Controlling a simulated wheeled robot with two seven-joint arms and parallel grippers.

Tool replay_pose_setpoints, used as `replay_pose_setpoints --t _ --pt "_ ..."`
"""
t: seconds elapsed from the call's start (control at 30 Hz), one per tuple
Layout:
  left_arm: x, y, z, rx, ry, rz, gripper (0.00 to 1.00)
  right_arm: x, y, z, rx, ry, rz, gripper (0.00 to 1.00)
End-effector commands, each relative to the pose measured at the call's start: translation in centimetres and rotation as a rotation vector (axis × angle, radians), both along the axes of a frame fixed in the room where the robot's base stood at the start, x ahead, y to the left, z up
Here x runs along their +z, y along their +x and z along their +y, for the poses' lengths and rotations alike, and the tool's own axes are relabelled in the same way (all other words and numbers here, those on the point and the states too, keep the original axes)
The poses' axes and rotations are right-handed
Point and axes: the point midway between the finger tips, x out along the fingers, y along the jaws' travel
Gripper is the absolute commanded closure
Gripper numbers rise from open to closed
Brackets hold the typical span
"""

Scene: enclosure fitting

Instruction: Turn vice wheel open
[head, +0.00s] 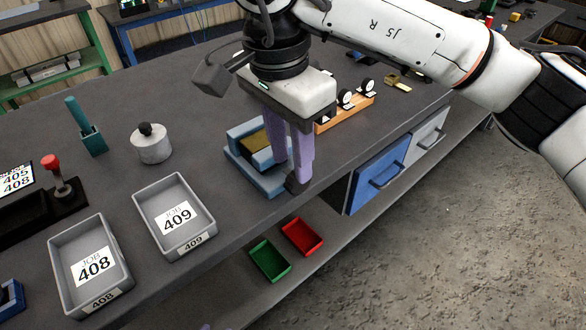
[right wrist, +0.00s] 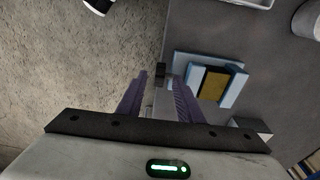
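The blue vice (head: 262,165) stands at the bench's front edge with a brown-yellow block (head: 255,141) between its jaws. It also shows in the right wrist view (right wrist: 234,92). Its dark wheel (head: 296,184) is on the front side, partly hidden by my fingers; it shows as a small dark piece in the right wrist view (right wrist: 160,72). My right gripper (head: 294,176) points down at the wheel, its purple fingers apart on either side of it. I cannot tell whether they touch it. A purple sliver at the head view's bottom edge may be my left gripper (head: 205,327).
Grey trays 409 (head: 147,196) and 408 (head: 57,254), a lidded metal pot (head: 151,147) and a teal holder (head: 94,143) stand left of the vice. An orange rack (head: 335,119) is behind it. Red (head: 302,237) and green (head: 270,261) bins sit below the bench edge.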

Motion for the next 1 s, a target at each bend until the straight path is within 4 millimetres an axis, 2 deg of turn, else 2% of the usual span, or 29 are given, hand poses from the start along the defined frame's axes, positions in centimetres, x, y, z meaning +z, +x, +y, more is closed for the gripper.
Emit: replay_pose_setpoints --t 0.03,0.2,0.47,0.77,0.87,1.0 --pt "0.0 0.0 0.0 0.0 0.0 0.0 0.69 1.2 0.0 0.2 -0.001 0.002 -0.004 0.67" --pt "0.2 0.0 0.0 0.0 0.0 0.0 0.69 3.9 -0.2 0.4 -0.001 0.0 -0.002 0.67" --pt "0.2 0.0 0.0 0.002 0.0 -0.002 0.69 5.3 -0.4 0.5 0.0 0.001 0.001 0.67" --pt "0.3 0.0 0.1 0.002 0.0 -0.002 0.69 4.9 -0.5 0.6 -0.011 0.017 0.019 0.67" --pt "0.7 0.0 0.1 0.002 0.0 -0.002 0.69 3.4 -1.4 1.1 -0.073 0.102 0.105 0.67" --pt "1.6 0.0 0.1 0.001 0.0 -0.002 0.69 0.4 -4.3 2.9 -0.307 0.337 0.394 0.67"
